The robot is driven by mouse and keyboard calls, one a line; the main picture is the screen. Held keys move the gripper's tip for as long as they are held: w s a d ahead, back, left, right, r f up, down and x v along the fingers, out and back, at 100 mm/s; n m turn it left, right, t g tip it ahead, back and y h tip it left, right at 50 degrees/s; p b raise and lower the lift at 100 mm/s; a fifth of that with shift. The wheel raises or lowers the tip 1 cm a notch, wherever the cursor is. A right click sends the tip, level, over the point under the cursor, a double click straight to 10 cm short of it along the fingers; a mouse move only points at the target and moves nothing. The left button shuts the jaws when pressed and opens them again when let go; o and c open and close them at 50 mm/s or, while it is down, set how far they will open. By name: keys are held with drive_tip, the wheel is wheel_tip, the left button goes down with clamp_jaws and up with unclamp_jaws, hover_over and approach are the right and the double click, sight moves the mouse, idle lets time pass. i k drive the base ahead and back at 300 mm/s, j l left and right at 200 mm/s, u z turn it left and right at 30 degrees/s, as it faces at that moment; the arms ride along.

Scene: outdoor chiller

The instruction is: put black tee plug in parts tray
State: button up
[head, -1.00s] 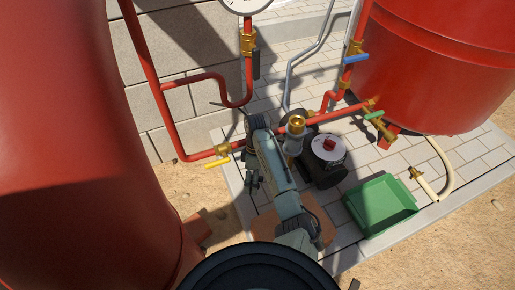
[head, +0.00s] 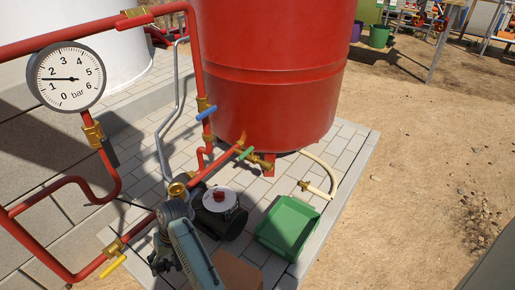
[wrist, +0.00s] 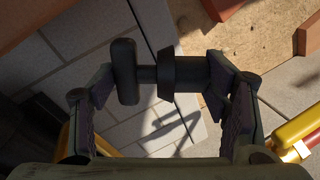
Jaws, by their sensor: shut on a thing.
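The black tee plug (wrist: 126,72) is between the two fingers of my gripper (wrist: 160,84) in the wrist view. Its thick crossbar is at the left finger and its stem with a collar points to the right finger. My gripper is shut on it, above the paving. In the head view my gripper (head: 163,264) shows small and dark at the lower left, beside my arm; I cannot make out the plug there. The green parts tray (head: 288,228) lies on the paving right of my arm, apart from my gripper. Its visible inside looks empty.
Red pipes with a yellow-handled valve (head: 113,266) and a pressure gauge (head: 66,77) are at left. A red tank (head: 275,80) stands behind. Open sand (head: 410,170) lies at right.

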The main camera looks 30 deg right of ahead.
sight(291, 236)
drive_tip(key=k+l+u, duration=0.1)
drive_tip(key=k+l, duration=0.35)
drive_tip(key=l, duration=0.25)
drive_tip(key=l+u, duration=0.25)
drive_tip(key=l, duration=0.75)
drive_tip(key=k, duration=0.05)
